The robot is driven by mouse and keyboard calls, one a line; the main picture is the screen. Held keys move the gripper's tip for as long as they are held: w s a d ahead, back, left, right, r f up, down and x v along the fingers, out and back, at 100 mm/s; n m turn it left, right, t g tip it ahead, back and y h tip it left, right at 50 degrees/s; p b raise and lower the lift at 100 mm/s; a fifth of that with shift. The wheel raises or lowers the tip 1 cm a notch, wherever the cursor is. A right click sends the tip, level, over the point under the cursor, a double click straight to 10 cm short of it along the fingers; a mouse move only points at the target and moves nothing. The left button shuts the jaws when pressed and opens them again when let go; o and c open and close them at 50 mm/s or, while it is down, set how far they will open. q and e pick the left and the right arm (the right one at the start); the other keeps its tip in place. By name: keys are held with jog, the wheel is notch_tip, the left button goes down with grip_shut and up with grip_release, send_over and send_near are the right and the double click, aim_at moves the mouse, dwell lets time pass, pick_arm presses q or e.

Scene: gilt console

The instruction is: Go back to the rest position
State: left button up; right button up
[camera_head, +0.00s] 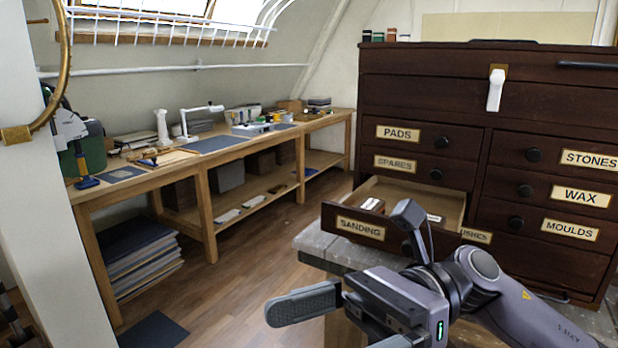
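My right gripper (322,328) reaches in from the lower right, in front of the dark wooden chest (420,95). Its two grey fingers are spread apart, with nothing visible between them. The near finger is partly cut off by the bottom edge. The SANDING drawer (345,226) of the chest stands pulled out, just beyond my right arm. A few small items lie in it, and my wrist hides part of its front. My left gripper does not show in this view.
A grey worktop (312,243) lies under the open drawer. A long wooden bench (215,158) with tools runs along the left wall. A white pillar (55,235) and a brass ring (62,75) stand at the near left. The wooden floor (240,285) between is mostly clear.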

jog(key=w+d+f+n+t+h, duration=0.2)
jog(key=w+d+f+n+t, duration=0.15)
jog(key=f+n+t, duration=0.45)
jog(key=w+d+f+n+t+h, duration=0.1)
jog(key=w+d+f+n+t, duration=0.2)
jog(key=n+t, duration=0.8)
jog(key=w+d+f+n+t+h, duration=0.2)
jog(key=w+f+n+t, duration=0.4)
jog(key=n, duration=0.7)
jog(key=s+d+f+m+g+h, duration=0.2)
jog(key=s+d+f+m+h, duration=0.1)
jog(key=f, duration=0.5)
jog(key=s+d+f+m+g+h, duration=0.2)
jog(key=s+f+m, duration=0.4)
jog(key=f, duration=0.3)
jog(key=s+d+f+m+g+h, duration=0.2)
jog(key=s+d+f+m+h, duration=0.2)
jog(key=f, duration=0.5)
jog(key=s+d+m, duration=0.1)
jog(key=s+d, duration=0.1)
jog(key=s, duration=0.1)
jog(key=shift+f+h, duration=0.2)
jog(key=shift+h, duration=0.1)
